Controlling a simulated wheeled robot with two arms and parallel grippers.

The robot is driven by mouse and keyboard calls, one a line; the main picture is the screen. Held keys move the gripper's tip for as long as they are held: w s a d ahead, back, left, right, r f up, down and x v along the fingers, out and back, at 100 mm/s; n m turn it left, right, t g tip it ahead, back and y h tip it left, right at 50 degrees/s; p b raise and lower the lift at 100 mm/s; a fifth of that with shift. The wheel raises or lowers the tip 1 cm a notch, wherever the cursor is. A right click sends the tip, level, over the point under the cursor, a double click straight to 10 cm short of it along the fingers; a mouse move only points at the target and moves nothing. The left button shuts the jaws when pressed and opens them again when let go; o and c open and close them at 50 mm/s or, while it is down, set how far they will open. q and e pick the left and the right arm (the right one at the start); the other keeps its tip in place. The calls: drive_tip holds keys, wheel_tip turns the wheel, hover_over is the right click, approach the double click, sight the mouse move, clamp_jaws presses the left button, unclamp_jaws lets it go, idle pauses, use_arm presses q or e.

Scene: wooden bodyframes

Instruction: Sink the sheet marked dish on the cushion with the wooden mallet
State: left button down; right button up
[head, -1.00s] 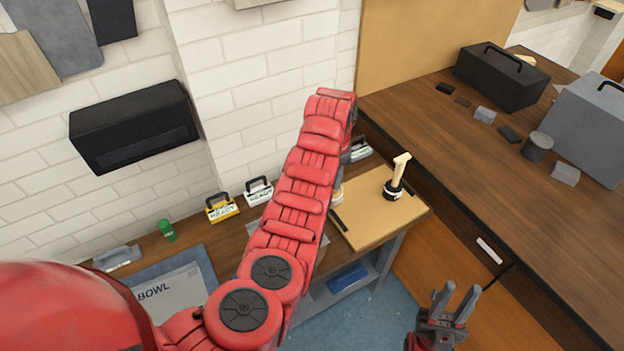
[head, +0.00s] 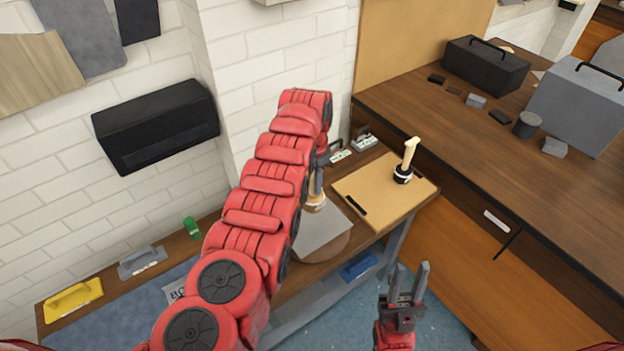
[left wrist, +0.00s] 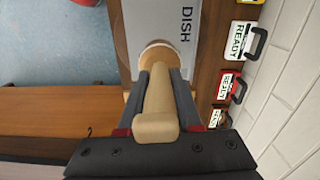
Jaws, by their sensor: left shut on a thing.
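The wooden mallet (left wrist: 157,108) has a pale handle and a round head. My left gripper (left wrist: 158,90) is shut on its handle. In the head view the mallet head (head: 315,203) is at the back edge of the grey sheet marked dish (head: 322,228); I cannot tell if they touch. The sheet lies flat over the round brown cushion (head: 330,250), whose rim shows at the front right. The word DISH on the sheet (left wrist: 165,25) reads in the left wrist view. My left arm hides part of the sheet. My right gripper (head: 408,285) is open and empty, in front of the bench.
A tan board (head: 375,195) right of the cushion bears an upright pale-handled tool (head: 407,160) with a black band. Tags reading READY (left wrist: 240,40) stand along the wall. A green item (head: 192,228) and a yellow item (head: 73,298) are at left. A black box (head: 155,125) hangs above.

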idle(0.4)
use_arm(q)
wheel_tip(320, 180, down, 10)
drive_tip(key=b, duration=0.7)
drive_tip(key=shift+r, duration=0.1)
wheel_tip(320, 180, up, 9)
drive_tip(key=p, duration=0.7)
drive_tip(key=shift+r, duration=0.45)
drive_tip(key=shift+f, duration=0.1)
drive_tip(key=shift+f+b, duration=0.15)
drive_tip(key=shift+b, duration=0.35)
